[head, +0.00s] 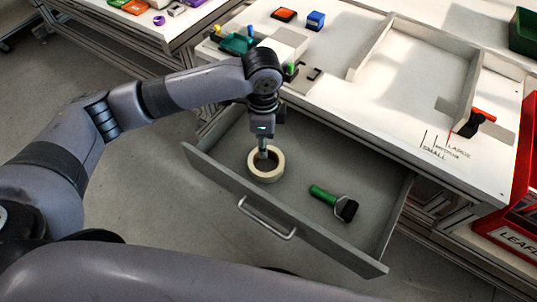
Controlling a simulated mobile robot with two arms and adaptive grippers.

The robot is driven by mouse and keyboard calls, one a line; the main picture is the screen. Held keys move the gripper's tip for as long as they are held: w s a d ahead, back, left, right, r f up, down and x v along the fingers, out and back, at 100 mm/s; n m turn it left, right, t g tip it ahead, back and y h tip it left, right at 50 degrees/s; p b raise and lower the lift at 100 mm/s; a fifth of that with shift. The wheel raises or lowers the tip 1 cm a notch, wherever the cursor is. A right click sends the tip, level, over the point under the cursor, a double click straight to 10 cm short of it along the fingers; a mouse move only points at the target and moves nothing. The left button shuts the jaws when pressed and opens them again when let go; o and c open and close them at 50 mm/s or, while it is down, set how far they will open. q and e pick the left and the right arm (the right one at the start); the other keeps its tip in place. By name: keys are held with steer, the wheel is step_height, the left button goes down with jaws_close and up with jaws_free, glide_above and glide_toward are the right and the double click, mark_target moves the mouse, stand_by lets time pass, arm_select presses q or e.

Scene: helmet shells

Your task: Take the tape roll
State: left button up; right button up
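The tape roll (267,175) is a cream ring lying in the open grey drawer (222,173), near its left end. My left gripper (263,153) points down from above with its fingertips at the roll's far rim and hole. I cannot tell whether the fingers are closed on the rim or only beside it. My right gripper is not in view; a grey arm link of mine crosses the bottom of the picture.
A green-handled tool with a black head (333,202) lies in the drawer to the right of the roll. The drawer front with its handle (266,218) stands nearest me. The white worktop (390,100) overhangs behind, with blocks and low partitions. A red bin (520,190) is at the right.

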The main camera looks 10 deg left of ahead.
arm_select(q)
glide_toward(264, 174)
steer(key=shift+w+f, duration=0.3)
step_height(264, 174, down, 3)
steer(key=shift+w+f, duration=0.1)
steer(key=shift+w, duration=0.05)
steer(key=shift+f, duration=0.85)
steer(key=f, duration=0.4)
steer(key=shift+s+f, duration=0.25)
steer(key=shift+s, duration=0.15)
steer(key=shift+f, duration=0.3)
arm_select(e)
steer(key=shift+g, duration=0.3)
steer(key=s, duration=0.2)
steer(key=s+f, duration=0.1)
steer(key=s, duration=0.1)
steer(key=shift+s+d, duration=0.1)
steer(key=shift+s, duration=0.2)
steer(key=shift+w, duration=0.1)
arm_select(q)
steer(key=c, duration=0.4)
jaws_close()
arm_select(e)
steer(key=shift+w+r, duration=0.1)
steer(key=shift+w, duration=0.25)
